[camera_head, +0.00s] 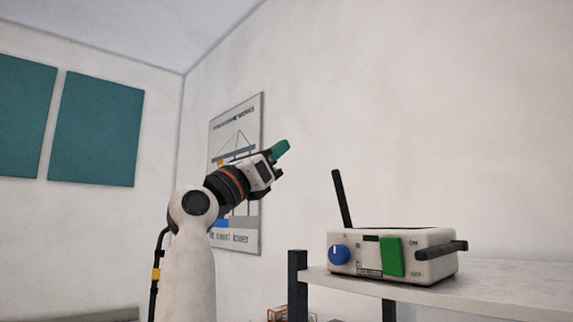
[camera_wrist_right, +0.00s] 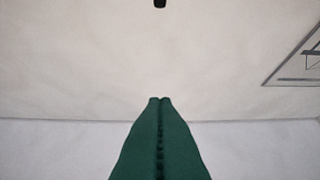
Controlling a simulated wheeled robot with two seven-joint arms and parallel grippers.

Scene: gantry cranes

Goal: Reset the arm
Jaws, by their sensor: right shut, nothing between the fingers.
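My right arm rises in the lower middle of the head view. Its gripper (camera_head: 281,150) has green fingers, points up and to the right, and is shut and empty. My left gripper is not in view.
A white control box (camera_head: 358,238) with a blue knob (camera_head: 339,254), a green switch (camera_head: 391,256) and a black antenna (camera_head: 342,199) stands on a pale shelf (camera_head: 497,290) at right. A poster (camera_head: 252,120) hangs behind my arm. Teal panels (camera_head: 95,128) hang at left.

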